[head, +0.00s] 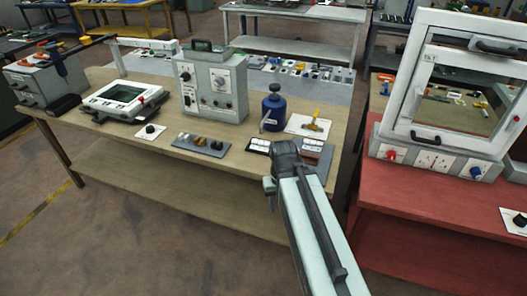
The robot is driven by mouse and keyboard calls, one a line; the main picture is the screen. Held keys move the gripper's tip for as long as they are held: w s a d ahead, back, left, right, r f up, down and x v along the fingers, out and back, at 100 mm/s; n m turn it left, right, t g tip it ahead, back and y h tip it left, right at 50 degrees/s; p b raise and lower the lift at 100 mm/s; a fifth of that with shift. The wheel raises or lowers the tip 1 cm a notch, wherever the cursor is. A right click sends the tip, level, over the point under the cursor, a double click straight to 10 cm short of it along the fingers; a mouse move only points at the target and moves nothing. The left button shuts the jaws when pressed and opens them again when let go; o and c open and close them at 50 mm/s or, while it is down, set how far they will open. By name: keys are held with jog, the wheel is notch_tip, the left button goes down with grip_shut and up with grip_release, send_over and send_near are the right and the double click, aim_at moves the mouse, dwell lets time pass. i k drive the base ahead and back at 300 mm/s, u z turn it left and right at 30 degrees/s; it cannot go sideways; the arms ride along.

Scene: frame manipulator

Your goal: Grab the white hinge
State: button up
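Small white pieces (259,148) lie on a dark plate at the front edge of the wooden table, just left of my arm's end. My gripper (270,188) is at the end of my arm, in front of the table's front edge and close to these plates in the picture. My arm hides part of the space between them. The fingers are not clear enough to show whether they are open.
A blue bottle (273,112) and a white card (306,126) with a yellow-handled tool stand behind the plates. A grey control box (211,88) is left of them. A red bench (430,190) with a white-framed cabinet (447,90) is at the right. Open floor lies front left.

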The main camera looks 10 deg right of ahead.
aim_at(259, 145)
jog(key=u, duration=0.5)
jog(key=i, duration=0.85)
jog(key=u, duration=1.05)
jog(key=i, duration=1.05)
jog(key=u, duration=0.1)
jog(key=k, duration=0.9)
jog(key=u, duration=0.2)
jog(key=i, duration=0.9)
jog(key=z, duration=0.1)
